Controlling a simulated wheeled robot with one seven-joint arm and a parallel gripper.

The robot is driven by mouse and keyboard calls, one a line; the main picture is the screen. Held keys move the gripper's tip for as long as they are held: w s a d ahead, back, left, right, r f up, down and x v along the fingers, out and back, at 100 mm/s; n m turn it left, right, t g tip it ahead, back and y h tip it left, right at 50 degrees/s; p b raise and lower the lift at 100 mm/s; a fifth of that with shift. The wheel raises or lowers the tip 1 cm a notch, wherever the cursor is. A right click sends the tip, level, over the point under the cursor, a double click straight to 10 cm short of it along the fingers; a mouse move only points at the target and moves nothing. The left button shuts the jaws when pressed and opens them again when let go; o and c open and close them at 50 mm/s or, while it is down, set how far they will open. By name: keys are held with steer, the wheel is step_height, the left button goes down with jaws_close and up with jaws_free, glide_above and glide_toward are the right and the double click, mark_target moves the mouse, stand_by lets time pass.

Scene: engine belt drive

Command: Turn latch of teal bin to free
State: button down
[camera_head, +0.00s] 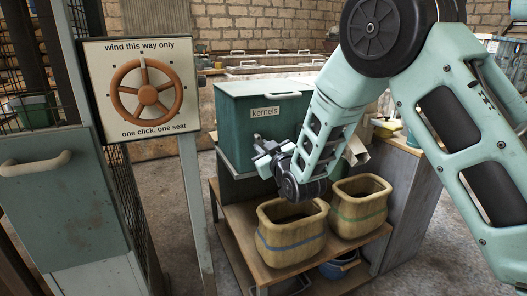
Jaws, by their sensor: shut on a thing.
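The teal bin (240,112) stands on a wooden stand at the centre, with a "kernels" label (265,112) on its front and its lid down. My gripper (262,159) is at the lower front of the bin, below the label. It is shut on a small part there, which I take to be the latch. The latch is hidden by the fingers and wrist, so its angle cannot be told.
Two woven tubs, one with a blue band (291,243) and one with a green band (360,212), stand on the wooden shelf just below my wrist. A sign with a handwheel (146,89) stands on a post at left. A grey cabinet (60,205) fills the left edge.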

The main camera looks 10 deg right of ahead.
steer(key=shift+m+b, duration=0.5)
steer(key=shift+m, duration=1.4)
steer(key=c, duration=1.4)
jaws_free()
steer(key=s, duration=0.4)
steer(key=s+d+p, duration=0.1)
steer(key=s, duration=0.3)
steer(key=s+d+p, duration=0.1)
steer(key=s, duration=0.3)
steer(key=shift+d, duration=0.15)
